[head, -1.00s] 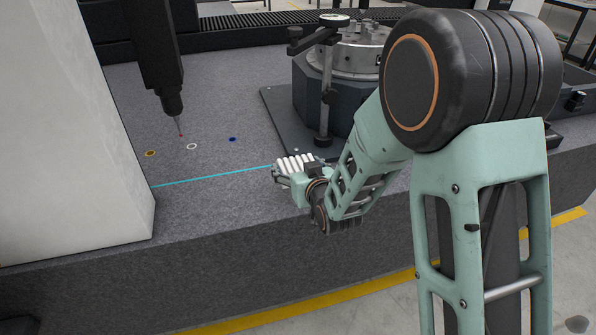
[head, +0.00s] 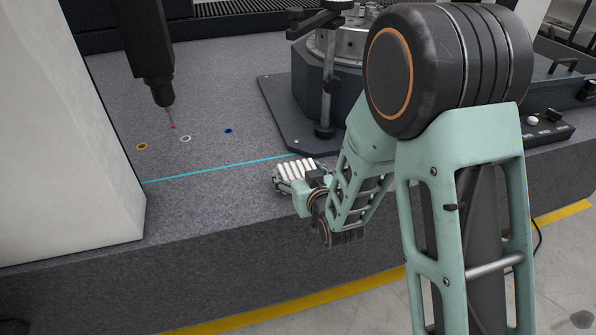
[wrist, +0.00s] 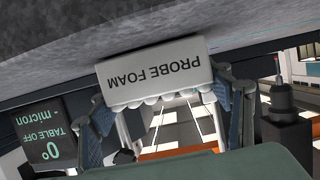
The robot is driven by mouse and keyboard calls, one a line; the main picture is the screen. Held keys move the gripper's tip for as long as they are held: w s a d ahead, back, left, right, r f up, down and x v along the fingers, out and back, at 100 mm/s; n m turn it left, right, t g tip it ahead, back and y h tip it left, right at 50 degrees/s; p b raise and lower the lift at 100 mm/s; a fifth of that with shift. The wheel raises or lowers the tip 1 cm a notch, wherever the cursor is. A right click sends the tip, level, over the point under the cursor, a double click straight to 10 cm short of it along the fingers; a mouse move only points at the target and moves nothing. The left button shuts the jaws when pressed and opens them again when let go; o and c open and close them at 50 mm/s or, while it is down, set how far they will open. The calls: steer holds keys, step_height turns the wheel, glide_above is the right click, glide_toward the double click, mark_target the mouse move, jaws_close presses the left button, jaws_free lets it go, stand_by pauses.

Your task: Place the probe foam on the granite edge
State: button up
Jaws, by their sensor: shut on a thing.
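The probe foam (head: 296,168) is a pale block with a ribbed face in the head view. In the wrist view the foam (wrist: 155,72) shows a flat side with "PROBE FOAM" upside down. My gripper (wrist: 162,98) is shut on it, one finger at each end. In the head view my gripper (head: 290,182) is over the front part of the granite bed (head: 215,205), just in front of the cyan line (head: 220,168). In the wrist view the foam is close against the granite (wrist: 60,45); I cannot tell if they touch.
A dark fixture with a round chuck (head: 325,95) stands behind the foam. A probe (head: 168,105) hangs at the left above coloured ring marks. A white column (head: 65,140) stands at far left. The granite left of my gripper is clear.

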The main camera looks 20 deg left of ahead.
steer(key=shift+f, duration=0.2)
steer(key=o, duration=0.9)
steer(key=shift+o, duration=0.2)
steer(key=shift+r, duration=0.1)
